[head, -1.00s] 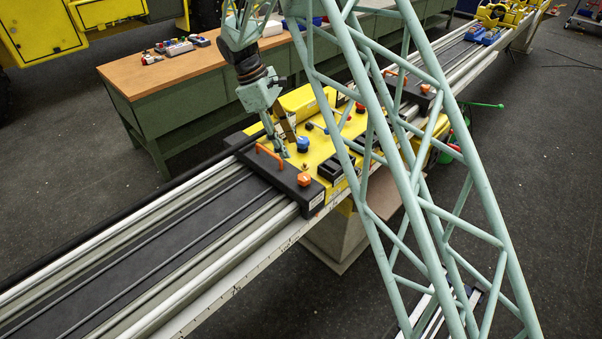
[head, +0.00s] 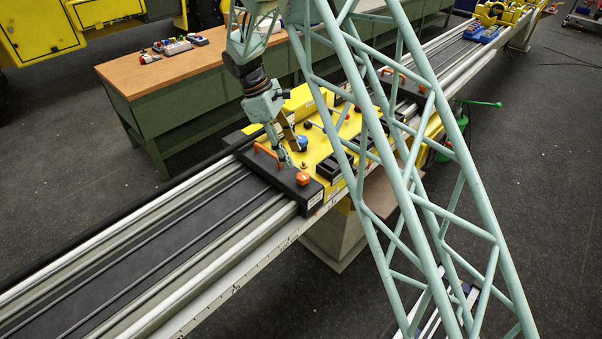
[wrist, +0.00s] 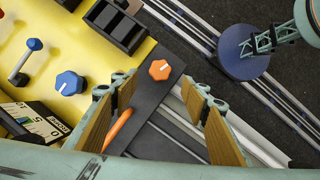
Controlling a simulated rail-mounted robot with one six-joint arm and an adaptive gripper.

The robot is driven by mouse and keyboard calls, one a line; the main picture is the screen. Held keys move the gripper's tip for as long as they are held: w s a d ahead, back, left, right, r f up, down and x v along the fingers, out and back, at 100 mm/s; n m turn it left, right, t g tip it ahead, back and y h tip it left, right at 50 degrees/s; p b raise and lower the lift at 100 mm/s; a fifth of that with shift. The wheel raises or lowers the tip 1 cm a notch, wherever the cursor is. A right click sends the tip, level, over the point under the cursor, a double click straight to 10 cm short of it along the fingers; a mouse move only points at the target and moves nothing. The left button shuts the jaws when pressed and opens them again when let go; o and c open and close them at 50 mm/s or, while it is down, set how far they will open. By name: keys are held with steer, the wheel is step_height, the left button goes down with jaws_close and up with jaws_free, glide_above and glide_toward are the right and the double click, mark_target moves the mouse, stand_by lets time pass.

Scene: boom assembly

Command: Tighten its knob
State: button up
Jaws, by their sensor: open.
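An orange knob (head: 303,179) sits upright on the dark end block (head: 313,194) of the yellow carriage, and it also shows in the wrist view (wrist: 159,69). A blue knob (head: 302,143) stands on the yellow plate and is partly hidden by my gripper in the head view. It is clear in the wrist view (wrist: 69,82), left of my fingers. My gripper (head: 290,152) is above the end block. In the wrist view my gripper (wrist: 153,95) is open and empty, its tan-padded fingers wide apart. The orange knob lies beyond the fingertips, not touched.
An orange handle (head: 266,153) is on the same block; in the wrist view it (wrist: 118,131) runs between the fingers, beside the left one. Black boxes and a crank lever (wrist: 24,60) stand on the yellow plate. My pale-green lattice column crosses the head view.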

mark_target(302, 175)
steer(key=x, duration=0.9)
steer(key=shift+d+f+p, duration=0.1)
steer(key=shift+f+p, duration=0.2)
steer(key=shift+p, duration=0.1)
steer(key=shift+c, duration=0.4)
steer(key=c, duration=0.8)
